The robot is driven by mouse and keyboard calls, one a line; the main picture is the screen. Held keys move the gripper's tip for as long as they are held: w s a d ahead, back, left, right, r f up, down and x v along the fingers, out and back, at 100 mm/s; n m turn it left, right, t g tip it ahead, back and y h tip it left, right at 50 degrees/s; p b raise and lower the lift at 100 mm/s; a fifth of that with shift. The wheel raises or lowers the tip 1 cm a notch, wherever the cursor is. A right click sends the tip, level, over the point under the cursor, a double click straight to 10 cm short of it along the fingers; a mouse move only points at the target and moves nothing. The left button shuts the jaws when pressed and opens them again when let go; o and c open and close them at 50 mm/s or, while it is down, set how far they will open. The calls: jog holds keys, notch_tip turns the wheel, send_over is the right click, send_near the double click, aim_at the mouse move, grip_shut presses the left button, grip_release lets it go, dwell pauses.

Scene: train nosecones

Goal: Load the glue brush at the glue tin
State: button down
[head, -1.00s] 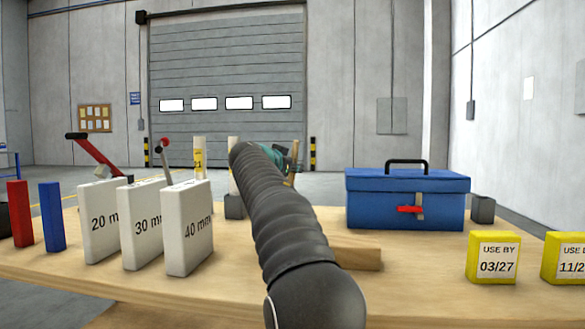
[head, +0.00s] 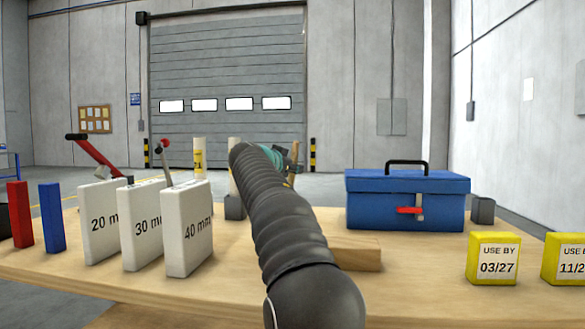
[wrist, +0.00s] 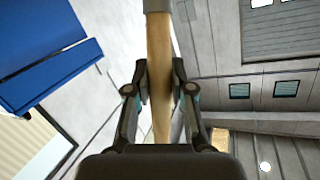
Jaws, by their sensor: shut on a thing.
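My gripper (wrist: 160,88) is shut on a wooden handle (wrist: 158,50) in the wrist view. A grey collar sits at the handle's top edge; this looks like the glue brush, and its bristles are out of view. In the head view my gripper (head: 279,156) is mostly hidden behind my dark arm, with a bit of the wooden handle (head: 294,152) showing beyond it. No open glue tin is clear. Two yellow square containers stand at the right, one marked USE BY 03/27 (head: 494,258), the other partly cut off (head: 566,258). I cannot tell whether either is the glue tin.
A blue toolbox (head: 407,203) stands right of my arm on the wooden bench (head: 420,290). White blocks marked 20 mm (head: 101,222), 30 mm (head: 143,225) and 40 mm (head: 188,232) stand left. Red (head: 20,215) and blue (head: 52,217) blocks stand farther left.

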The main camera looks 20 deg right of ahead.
jog(key=shift+r+p, duration=2.6)
jog(key=shift+r, duration=0.85)
